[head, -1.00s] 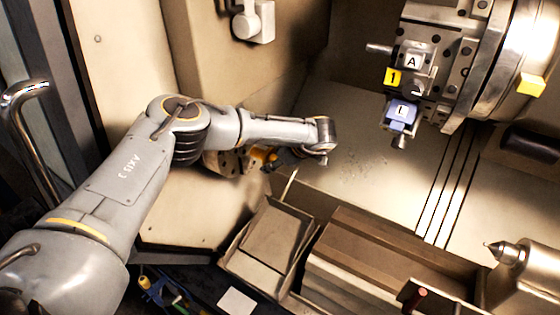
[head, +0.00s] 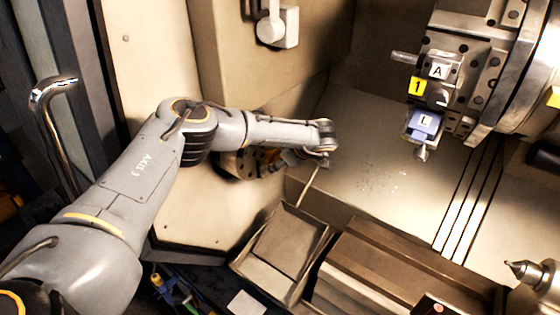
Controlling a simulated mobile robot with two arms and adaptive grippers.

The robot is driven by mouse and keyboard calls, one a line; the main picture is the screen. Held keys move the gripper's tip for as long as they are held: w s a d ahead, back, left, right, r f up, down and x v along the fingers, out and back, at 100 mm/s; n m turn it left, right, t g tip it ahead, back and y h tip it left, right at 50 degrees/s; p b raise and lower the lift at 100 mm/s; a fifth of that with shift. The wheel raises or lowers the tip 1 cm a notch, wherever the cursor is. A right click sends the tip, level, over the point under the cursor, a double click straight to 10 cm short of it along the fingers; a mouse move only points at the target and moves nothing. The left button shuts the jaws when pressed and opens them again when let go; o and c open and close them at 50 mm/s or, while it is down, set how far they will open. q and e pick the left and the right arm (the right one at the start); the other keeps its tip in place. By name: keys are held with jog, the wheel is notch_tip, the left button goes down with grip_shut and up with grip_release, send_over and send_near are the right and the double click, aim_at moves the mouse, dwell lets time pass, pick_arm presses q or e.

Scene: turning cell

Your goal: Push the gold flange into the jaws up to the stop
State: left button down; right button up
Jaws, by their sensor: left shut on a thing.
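The chuck (head: 240,166) is on the beige headstock wall, mostly hidden behind my left forearm. Parts of its jaws show below the arm. My left gripper (head: 279,162) is under the wrist and points left at the chuck. It is shut on the gold flange (head: 269,158), of which only a small yellowish part shows, close against the jaws. Arm and gripper hide most of the flange, and I cannot tell whether it touches the stop. My right gripper is not in view.
The tool turret (head: 480,75) stands at upper right, with tools labelled A, 1 and L. The tailstock centre (head: 525,270) points left at lower right. A chip tray (head: 285,245) lies below the wrist, with a thin rod (head: 312,182) above it. Floor right of the wrist is free.

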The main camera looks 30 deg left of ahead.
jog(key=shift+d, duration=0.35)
pick_arm(q)
jog(key=shift+w+a+r, duration=0.1)
jog(key=shift+a+r, duration=0.05)
jog(key=shift+a, duration=0.25)
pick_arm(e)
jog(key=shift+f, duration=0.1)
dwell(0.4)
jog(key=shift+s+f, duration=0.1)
pick_arm(q)
jog(key=c, duration=0.6)
grip_release()
jog(key=shift+o, duration=1.2)
jog(key=shift+a, duration=0.2)
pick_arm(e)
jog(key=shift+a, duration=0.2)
pick_arm(q)
jog(key=shift+f, duration=0.2)
jog(key=shift+c, duration=0.4)
jog(key=shift+d, duration=0.15)
jog(key=c, duration=0.4)
